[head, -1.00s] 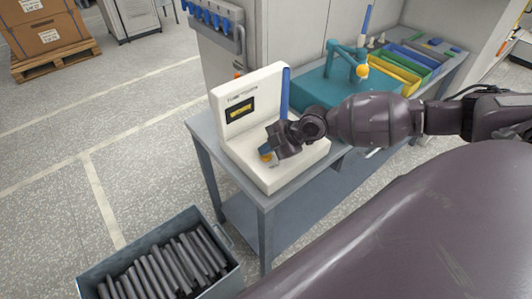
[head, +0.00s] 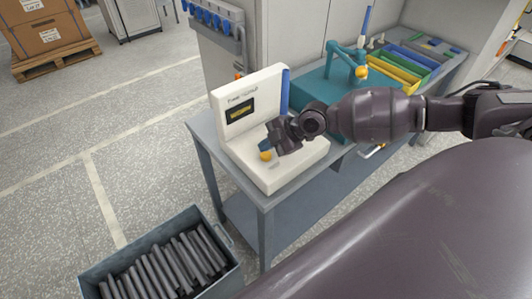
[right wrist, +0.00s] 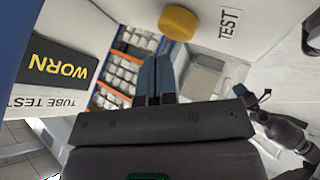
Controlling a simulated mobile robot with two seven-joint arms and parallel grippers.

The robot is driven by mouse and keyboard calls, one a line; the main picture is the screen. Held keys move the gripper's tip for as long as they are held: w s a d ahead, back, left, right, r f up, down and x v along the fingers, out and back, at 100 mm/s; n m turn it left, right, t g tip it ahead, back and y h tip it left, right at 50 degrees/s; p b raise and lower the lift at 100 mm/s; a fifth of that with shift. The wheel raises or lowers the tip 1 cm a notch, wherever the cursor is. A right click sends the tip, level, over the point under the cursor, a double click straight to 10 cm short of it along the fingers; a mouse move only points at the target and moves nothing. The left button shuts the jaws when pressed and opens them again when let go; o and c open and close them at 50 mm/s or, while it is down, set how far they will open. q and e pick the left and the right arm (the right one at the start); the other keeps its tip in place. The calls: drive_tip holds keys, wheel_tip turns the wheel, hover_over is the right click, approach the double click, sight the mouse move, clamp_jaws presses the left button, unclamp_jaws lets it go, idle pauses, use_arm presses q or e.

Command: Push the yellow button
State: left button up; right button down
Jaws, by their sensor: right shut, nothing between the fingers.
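The yellow button (head: 265,155) is on the base of a white tester (head: 283,176) on the workbench. It also shows in the right wrist view (right wrist: 179,22), beside a label reading TEST. My right gripper (head: 265,145) is shut and empty, with its blue fingertips just above the button in the head view. In the right wrist view the closed fingers (right wrist: 157,66) point toward the button with a gap visible between them. The tester's dark display (right wrist: 58,67) reads WORN in yellow.
A grey bin (head: 229,255) of dark tubes stands on the floor in front of the bench (head: 201,129). A teal fixture (head: 318,91) and yellow and green trays (head: 397,78) are farther back on the bench.

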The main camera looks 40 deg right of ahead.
sight(266, 156)
drive_tip(key=shift+r+p, duration=0.7)
drive_tip(key=shift+r, duration=0.5)
drive_tip(key=shift+r+p, duration=0.85)
drive_tip(key=shift+r, duration=0.5)
drive_tip(key=shift+a+f, duration=0.1)
